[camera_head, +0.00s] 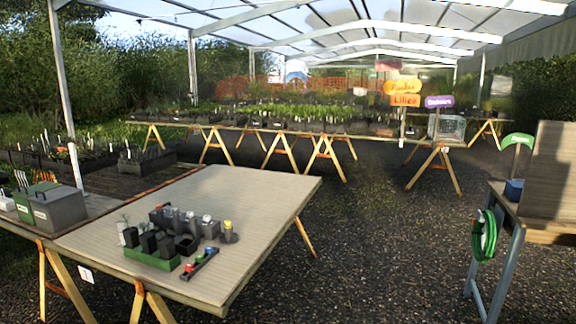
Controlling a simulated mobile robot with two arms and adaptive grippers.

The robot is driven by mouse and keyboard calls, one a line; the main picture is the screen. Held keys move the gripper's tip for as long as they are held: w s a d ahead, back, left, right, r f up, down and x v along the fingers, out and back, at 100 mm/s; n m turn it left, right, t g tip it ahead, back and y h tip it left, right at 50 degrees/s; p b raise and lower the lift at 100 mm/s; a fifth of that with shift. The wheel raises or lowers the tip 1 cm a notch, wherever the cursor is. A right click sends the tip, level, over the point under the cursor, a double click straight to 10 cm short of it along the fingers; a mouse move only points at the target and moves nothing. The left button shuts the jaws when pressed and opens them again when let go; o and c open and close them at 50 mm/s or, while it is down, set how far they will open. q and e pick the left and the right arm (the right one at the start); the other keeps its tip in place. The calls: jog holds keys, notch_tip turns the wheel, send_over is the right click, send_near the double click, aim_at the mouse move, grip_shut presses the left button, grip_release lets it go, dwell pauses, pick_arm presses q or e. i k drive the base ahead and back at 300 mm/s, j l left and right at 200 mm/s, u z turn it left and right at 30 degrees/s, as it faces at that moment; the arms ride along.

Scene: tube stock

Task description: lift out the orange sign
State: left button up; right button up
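An orange sign (405,100) with dark lettering that looks like "Lilies" stands upright above the far trestle table's right part. A yellow-orange sign (403,87) is directly above and overlapping it. A purple sign (439,101) stands just to its right, and a small pinkish-red sign (388,66) shows higher and to the left. A pale post runs down below the orange sign; what holds its foot is too small to tell. A grey crate-like box (450,128) sits below the purple sign. Neither of my grippers is in view.
A near table (255,190) at left carries black pots, a green tray (152,259) and small tools. A bench (506,200) with a green hose coil (483,236) stands at right. Dark gravel (375,235) between them is open toward the far plant table (290,130).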

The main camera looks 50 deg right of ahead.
aim_at(405, 100)
jog(key=i+l+z, duration=0.15)
jog(key=l+z, duration=0.15)
jog(key=l, duration=0.2)
jog(key=i+l+z, duration=0.15)
jog(key=l+z, duration=0.2)
jog(key=i+l+z, duration=0.3)
jog(key=l, duration=0.2)
jog(key=i+l+z, duration=1)
jog(key=i+z, duration=0.15)
jog(key=i, duration=0.15)
jog(key=i+l+z, duration=0.1)
jog(key=i+z, duration=0.25)
jog(key=i, duration=0.15)
jog(key=i+z, duration=0.15)
jog(key=i, duration=2.4)
jog(key=i+z, duration=0.15)
jog(key=i, duration=0.4)
jog(key=i+j+z, duration=0.15)
jog(key=i, duration=0.4)
jog(key=i+j+z, duration=0.15)
jog(key=i, duration=0.4)
jog(key=i+l+z, duration=0.25)
jog(key=i+z, duration=0.2)
jog(key=i+l+z, duration=0.1)
jog(key=i+z, duration=0.3)
jog(key=i+l, duration=0.5)
jog(key=i+l+z, duration=0.05)
